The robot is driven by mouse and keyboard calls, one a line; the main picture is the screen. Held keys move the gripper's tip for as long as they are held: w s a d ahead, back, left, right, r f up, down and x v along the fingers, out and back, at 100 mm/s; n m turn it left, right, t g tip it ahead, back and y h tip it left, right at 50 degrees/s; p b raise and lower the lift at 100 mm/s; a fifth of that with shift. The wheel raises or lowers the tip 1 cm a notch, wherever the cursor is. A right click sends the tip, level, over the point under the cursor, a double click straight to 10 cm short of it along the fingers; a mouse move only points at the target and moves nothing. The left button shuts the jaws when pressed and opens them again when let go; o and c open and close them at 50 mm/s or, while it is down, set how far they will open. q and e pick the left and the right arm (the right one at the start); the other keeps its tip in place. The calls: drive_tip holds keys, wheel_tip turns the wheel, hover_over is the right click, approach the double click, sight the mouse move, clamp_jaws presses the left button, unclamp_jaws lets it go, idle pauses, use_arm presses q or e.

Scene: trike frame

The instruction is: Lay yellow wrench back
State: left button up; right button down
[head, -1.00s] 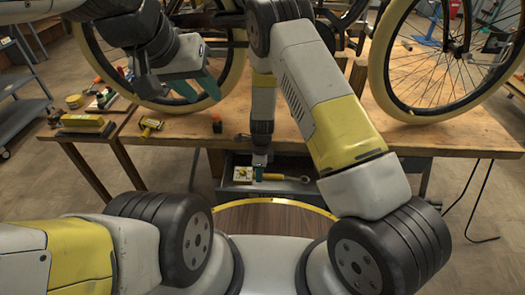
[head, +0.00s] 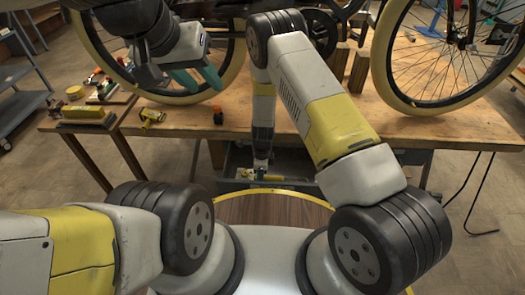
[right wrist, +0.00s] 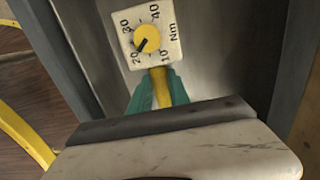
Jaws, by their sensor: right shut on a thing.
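The yellow wrench has a square white dial plate marked in Nm, seen in the right wrist view (right wrist: 150,38), and a yellow handle below it. In the head view the wrench (head: 288,179) lies level, at or in the open grey drawer (head: 233,160) under the table. My right gripper (head: 262,174) reaches down to it. Its teal fingers are shut on the yellow handle just beside the dial plate. I cannot tell whether the wrench touches the drawer floor. My left gripper (head: 198,82) is open and empty above the table at the left.
The wooden table (head: 330,118) carries a trike frame with large wheels (head: 440,50). A side table (head: 85,125) at left holds a yellow block. Grey drawer walls flank the right gripper.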

drive_tip(key=shift+f, duration=0.2)
drive_tip(key=c, duration=1.1)
unclamp_jaws()
drive_tip(key=shift+c, duration=0.2)
drive_tip(key=shift+d+r, duration=0.15)
drive_tip(key=shift+r, duration=3.75)
